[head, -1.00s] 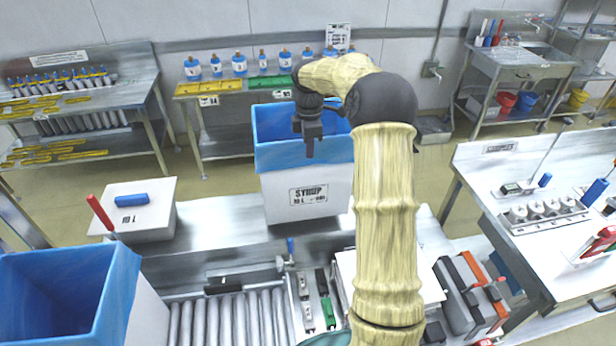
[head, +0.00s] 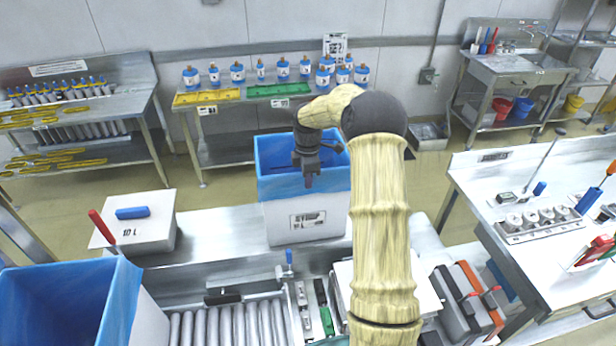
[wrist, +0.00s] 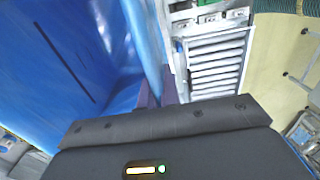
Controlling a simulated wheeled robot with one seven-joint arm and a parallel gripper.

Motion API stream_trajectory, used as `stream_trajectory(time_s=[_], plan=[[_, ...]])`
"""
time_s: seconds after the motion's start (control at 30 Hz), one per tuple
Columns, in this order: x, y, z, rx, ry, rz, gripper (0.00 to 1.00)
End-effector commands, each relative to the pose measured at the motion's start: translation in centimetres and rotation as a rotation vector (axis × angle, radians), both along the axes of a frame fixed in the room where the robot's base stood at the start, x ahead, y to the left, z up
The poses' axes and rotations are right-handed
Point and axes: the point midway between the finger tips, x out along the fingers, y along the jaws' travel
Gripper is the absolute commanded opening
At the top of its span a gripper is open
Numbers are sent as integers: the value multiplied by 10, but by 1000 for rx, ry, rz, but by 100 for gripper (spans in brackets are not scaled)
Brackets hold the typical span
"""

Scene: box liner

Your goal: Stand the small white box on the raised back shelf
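The small white box (head: 307,220), with a blue liner (head: 268,150) folded over its rim and a label on its front, is upright over the steel raised back shelf (head: 220,215). Its base looks at or very near the shelf; I cannot tell if it touches. My gripper (head: 308,183) points down at the box's front rim and appears shut on the lined wall. In the wrist view, its purple fingertips (wrist: 158,93) are close together at the blue liner (wrist: 60,60). The contact itself is partly hidden.
A closed white box (head: 135,232) with a blue item on top stands to the left. A blue-lined box (head: 65,305) is at front left. Rollers (head: 228,325) lie in front of the shelf. A side table (head: 560,235) with tools is at right.

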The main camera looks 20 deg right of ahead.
Motion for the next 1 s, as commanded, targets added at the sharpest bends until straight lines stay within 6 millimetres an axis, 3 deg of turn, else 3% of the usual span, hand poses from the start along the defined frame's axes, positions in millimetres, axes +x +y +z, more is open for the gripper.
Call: stream_trajectory(time_s=[0.2,0.33,0.73,1.0], plan=[[1,0,-2,-1,-3,0,0],[0,0,-2,0,0,0,26],[0,0,2,-1,-2,0,26],[1,0,40,-2,-6,-1,26]])
